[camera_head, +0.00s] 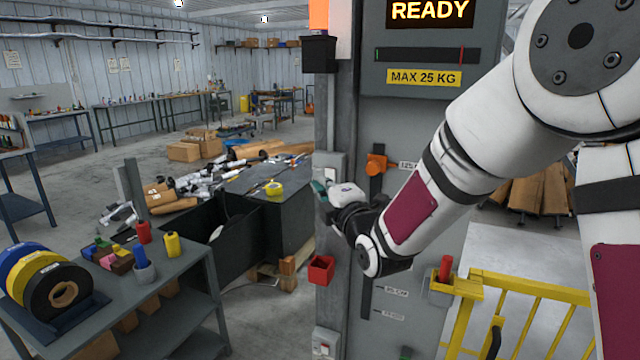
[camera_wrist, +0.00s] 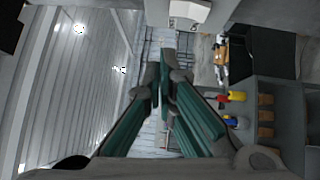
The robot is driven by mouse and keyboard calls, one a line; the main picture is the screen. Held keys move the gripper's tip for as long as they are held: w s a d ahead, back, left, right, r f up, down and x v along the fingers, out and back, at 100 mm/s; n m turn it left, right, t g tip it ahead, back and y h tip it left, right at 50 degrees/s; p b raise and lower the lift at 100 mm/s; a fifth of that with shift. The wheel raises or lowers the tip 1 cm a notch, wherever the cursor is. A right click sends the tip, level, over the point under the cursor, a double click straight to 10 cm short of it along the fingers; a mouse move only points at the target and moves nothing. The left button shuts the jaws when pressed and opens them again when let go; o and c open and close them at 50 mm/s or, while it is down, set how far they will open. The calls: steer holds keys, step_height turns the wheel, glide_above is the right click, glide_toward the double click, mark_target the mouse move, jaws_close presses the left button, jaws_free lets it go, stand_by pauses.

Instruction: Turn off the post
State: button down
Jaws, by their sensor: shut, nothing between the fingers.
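The grey post (camera_head: 420,140) stands at the centre right, with a lit "READY" display (camera_head: 430,11) and a "MAX 25 KG" label. A light grey switch box (camera_head: 329,162) is on the post's left side, partly hidden behind my gripper (camera_head: 322,190). A second small box (camera_head: 325,342) sits low on the same side. An orange knob (camera_head: 376,163) is on a dark vertical slot. My gripper's teal fingers are together and empty, pointing left beside the upper box. In the wrist view, the fingers (camera_wrist: 166,78) converge, and a pale box (camera_wrist: 189,12) shows at the top edge, apart from them.
A red bin (camera_head: 321,269) juts from the post below my gripper. A yellow railing (camera_head: 530,300) stands at lower right. A grey cart (camera_head: 150,300) with tape rolls is at lower left, near a dark open bin (camera_head: 225,225). Floor behind is partly clear.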

steer(key=v, duration=0.7)
steer(key=shift+r+b, duration=0.35)
steer(key=shift+r, duration=0.25)
steer(key=shift+d, duration=0.1)
steer(key=s+d+m+g+h, duration=0.55)
steer(key=s+d+m, duration=0.45)
steer(key=d+m, duration=0.25)
steer(key=s+d+f+m+g, duration=0.1)
steer(key=s+d+m+g, duration=0.1)
steer(key=s, duration=0.5)
steer(key=s+d+f+m+g+h, duration=0.1)
steer(key=s+d+m+g, duration=0.1)
steer(key=s+m, duration=0.3)
steer(key=s+d+f+m+g+h, duration=0.1)
steer(key=s+d+f+m+g, duration=0.1)
steer(key=s, duration=0.8)
steer(key=shift+d+m+g, duration=0.35)
steer(key=shift+d+m, duration=0.1)
steer(key=shift+m, duration=0.8)
steer(key=shift+s+h, duration=0.15)
steer(key=shift+h, duration=0.1)
